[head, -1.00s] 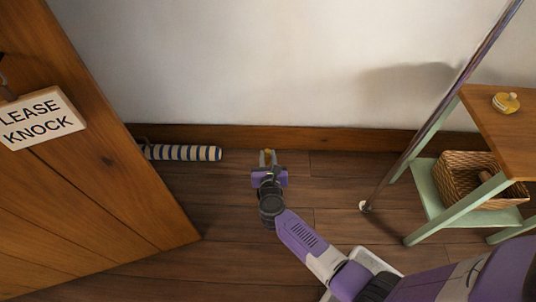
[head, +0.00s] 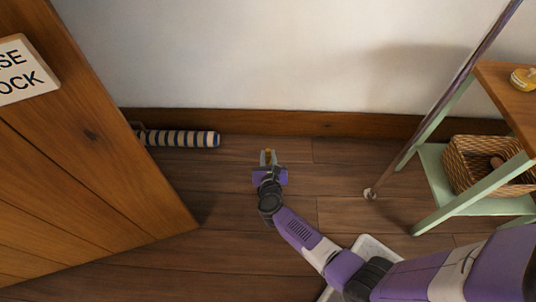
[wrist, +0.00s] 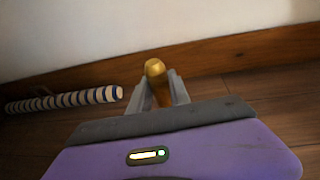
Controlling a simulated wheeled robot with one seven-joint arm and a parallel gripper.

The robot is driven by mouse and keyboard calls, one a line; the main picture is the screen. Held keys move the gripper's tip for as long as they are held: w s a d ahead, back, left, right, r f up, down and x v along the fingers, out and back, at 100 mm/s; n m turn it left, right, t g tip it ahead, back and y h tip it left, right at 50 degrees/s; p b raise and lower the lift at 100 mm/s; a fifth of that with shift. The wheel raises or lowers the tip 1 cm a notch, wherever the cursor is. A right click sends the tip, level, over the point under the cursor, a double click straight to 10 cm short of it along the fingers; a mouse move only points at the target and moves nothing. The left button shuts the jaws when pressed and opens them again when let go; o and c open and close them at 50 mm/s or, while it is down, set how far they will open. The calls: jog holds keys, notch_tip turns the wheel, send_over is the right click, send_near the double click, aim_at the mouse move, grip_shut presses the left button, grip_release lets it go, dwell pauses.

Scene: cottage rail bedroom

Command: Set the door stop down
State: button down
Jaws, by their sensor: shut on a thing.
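The door stop (wrist: 156,72) shows in the wrist view as a small golden-brown piece with a rounded top, between the fingers of my gripper (wrist: 162,92). In the head view my gripper (head: 268,158) is shut on the door stop (head: 268,154), low near the wooden floor and a little out from the skirting board. The lower part of the door stop is hidden by my gripper, and I cannot tell whether it touches the floor.
A striped roll (head: 182,138) lies along the skirting (head: 290,122), left of my gripper. A wooden door (head: 95,170) with a sign (head: 22,72) stands at left. A slanted pole (head: 410,148) and a green shelf stand (head: 465,203) holding a wicker basket (head: 465,160) are at right. Floor around my gripper is clear.

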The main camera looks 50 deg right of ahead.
jog(key=shift+w, duration=0.15)
jog(key=c, duration=1.2)
grip_release()
jog(key=shift+f, duration=0.1)
jog(key=shift+s+a+r+p, duration=0.25)
jog(key=shift+s+r+p, duration=0.05)
jog(key=shift+s, duration=0.05)
jog(key=p+v, duration=0.3)
jog(key=v, duration=0.8)
jog(key=shift+s+a+p, duration=0.2)
jog(key=shift+p, duration=0.2)
